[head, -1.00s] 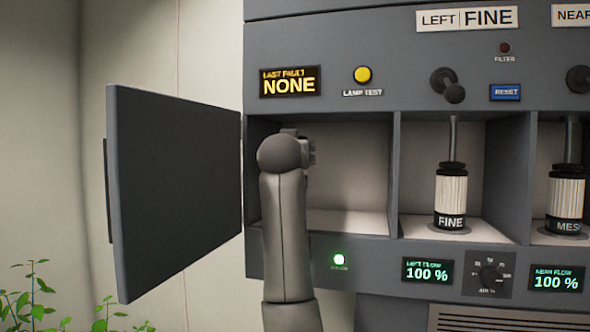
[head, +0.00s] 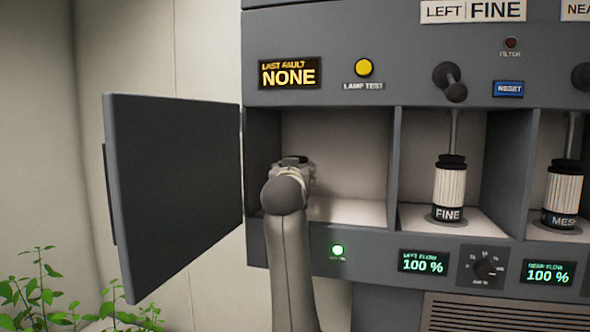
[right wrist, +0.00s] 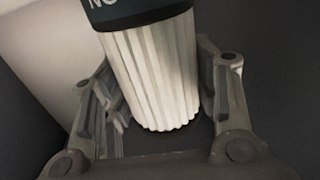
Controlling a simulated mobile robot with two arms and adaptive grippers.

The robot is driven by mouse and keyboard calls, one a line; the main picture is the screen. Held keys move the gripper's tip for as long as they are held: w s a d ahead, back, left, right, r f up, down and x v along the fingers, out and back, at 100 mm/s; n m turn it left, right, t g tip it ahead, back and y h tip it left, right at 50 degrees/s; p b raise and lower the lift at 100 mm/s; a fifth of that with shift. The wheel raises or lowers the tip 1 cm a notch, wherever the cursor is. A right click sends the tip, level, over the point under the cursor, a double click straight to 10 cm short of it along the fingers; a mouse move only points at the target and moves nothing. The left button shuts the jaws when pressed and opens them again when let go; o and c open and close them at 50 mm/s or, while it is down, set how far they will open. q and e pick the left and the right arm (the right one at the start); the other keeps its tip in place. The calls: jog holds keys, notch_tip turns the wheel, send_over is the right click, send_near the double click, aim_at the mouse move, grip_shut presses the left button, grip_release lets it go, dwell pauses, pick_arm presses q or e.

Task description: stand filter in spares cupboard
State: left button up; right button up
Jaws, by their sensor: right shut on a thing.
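The spares cupboard (head: 345,210) is the open left bay, with its dark door (head: 172,195) swung out to the left. My right gripper (head: 300,172) is inside it, toward the left wall and low above the pale floor. In the right wrist view the gripper (right wrist: 165,95) is shut on a filter (right wrist: 155,75) with a white pleated body and a dark band with partly cut-off lettering. The filter is hidden behind my arm in the head view. I cannot tell whether it touches the floor. My left gripper is not in view.
A filter marked FINE (head: 449,190) stands in the adjoining bay, and one marked MESH (head: 563,195) stands farther right. A divider (head: 393,165) separates the bays. The cupboard's right half is empty. Green plants (head: 40,285) are at lower left.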

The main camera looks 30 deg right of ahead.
jog(key=shift+a+f, duration=0.1)
jog(key=o, duration=1.1)
